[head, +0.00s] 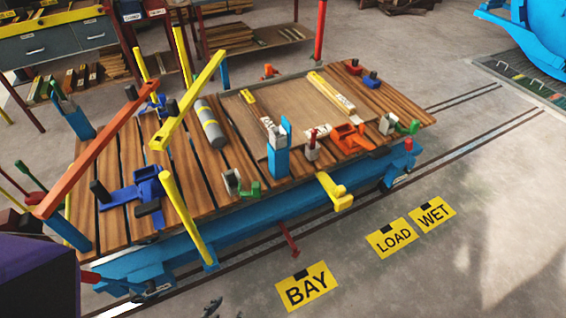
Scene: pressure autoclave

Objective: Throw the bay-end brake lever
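A slatted wooden cart (100,222) with a blue frame stands on floor rails. A thin red lever (289,240) with a dark red end sticks out low from its near side, above the floor sign BAY (307,287). It looks like the brake lever, but no label on it is readable. Another small red part (408,144) shows at the cart's right end. Small dark tips, probably of my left gripper (225,308), show at the bottom edge, apart from the red lever. Most of that gripper is cut off. My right gripper is not in view.
Yellow (188,215) and orange (100,150) bars rise at the cart's left. A yellow bracket (335,192) juts from the near side. Clamps and a grey cylinder (210,124) lie on top.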

